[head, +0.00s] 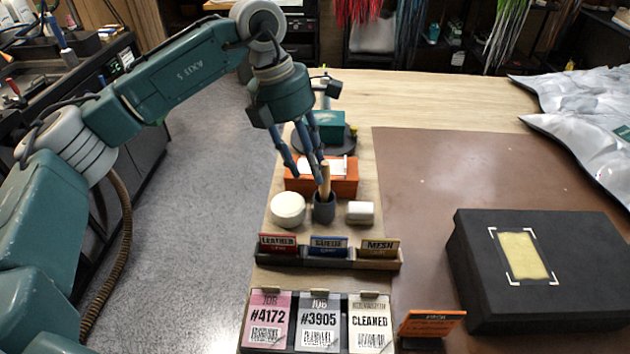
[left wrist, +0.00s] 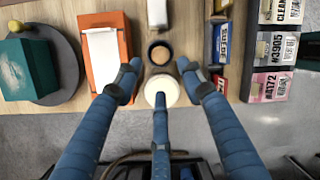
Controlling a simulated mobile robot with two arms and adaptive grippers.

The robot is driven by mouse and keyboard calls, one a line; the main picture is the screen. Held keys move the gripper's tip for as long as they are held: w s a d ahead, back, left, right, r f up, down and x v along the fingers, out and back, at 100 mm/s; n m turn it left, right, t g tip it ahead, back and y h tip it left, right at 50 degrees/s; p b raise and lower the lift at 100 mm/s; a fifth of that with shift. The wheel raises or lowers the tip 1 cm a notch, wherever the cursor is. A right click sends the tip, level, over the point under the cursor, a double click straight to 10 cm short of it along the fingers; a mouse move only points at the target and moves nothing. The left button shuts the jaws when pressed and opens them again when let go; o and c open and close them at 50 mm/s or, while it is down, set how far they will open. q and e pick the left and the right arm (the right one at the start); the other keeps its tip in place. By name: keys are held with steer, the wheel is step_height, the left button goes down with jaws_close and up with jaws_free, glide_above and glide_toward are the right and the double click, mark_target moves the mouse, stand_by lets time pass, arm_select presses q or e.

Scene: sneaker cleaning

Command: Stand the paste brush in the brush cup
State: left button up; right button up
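The paste brush (head: 325,176) stands upright in the dark brush cup (head: 324,210), its wooden handle pointing up. Its bristle end is hidden inside the cup. In the left wrist view, the round handle end (left wrist: 160,54) shows within the dark rim of the cup (left wrist: 149,45). My right gripper is not in view.
An orange box (head: 345,184) stands behind, the labelled card tray (head: 328,262) in front. A black box (head: 540,275) sits on the brown mat (head: 420,180), which has free room.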

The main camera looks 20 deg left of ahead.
arm_select(q)
steer(key=v, duration=0.6)
steer(key=shift+r+b, duration=0.2)
steer(key=shift+b, duration=0.1)
steer(key=shift+f, duration=0.1)
